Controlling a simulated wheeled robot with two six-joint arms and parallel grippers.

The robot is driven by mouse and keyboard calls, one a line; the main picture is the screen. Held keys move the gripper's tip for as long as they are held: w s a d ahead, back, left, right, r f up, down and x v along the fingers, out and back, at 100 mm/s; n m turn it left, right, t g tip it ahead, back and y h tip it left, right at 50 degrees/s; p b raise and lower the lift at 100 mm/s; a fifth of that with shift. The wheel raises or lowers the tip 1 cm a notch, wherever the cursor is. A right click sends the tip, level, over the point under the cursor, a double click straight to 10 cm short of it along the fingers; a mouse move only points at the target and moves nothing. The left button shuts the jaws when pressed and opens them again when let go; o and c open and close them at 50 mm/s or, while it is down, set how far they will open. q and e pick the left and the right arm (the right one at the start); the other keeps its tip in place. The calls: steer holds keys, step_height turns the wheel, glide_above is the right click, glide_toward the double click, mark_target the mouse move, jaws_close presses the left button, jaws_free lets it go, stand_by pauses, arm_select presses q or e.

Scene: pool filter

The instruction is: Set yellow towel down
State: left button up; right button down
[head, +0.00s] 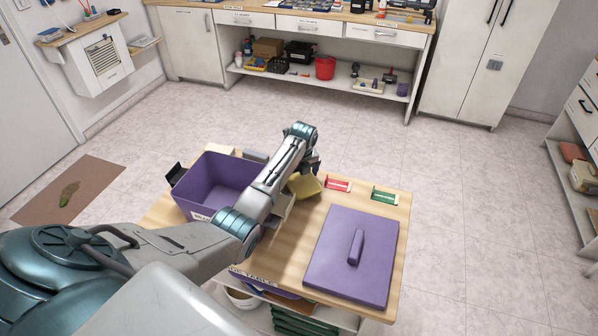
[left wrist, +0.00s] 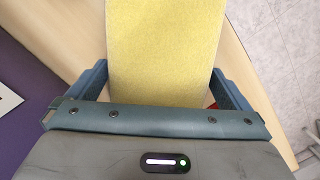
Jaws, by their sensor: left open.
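The yellow towel (head: 305,187) lies at the wooden table's back middle, partly hidden by my left arm. In the left wrist view the towel (left wrist: 165,45) is a flat yellow slab between the two blue fingers of my left gripper (left wrist: 160,85). The jaws are open, one finger at each side of the towel; I cannot tell whether they touch it. In the head view my left gripper (head: 311,168) hangs at the end of the arm, just above the towel. My right gripper is not in view.
A purple bin (head: 212,180) stands left of the arm. A purple lid with a handle (head: 335,262) lies on the table (head: 268,270) at the right. A red label (head: 338,185) and a green label (head: 384,196) sit along the back edge. The floor behind is clear.

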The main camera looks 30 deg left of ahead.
mark_target(301, 178)
arm_select(q)
step_height(301, 178, up, 12)
steer(key=d+b, duration=0.1)
steer(key=shift+s+d+b, duration=0.25)
steer(key=shift+s+b, duration=0.1)
steer(key=shift+s, duration=0.1)
stand_by(1.1)
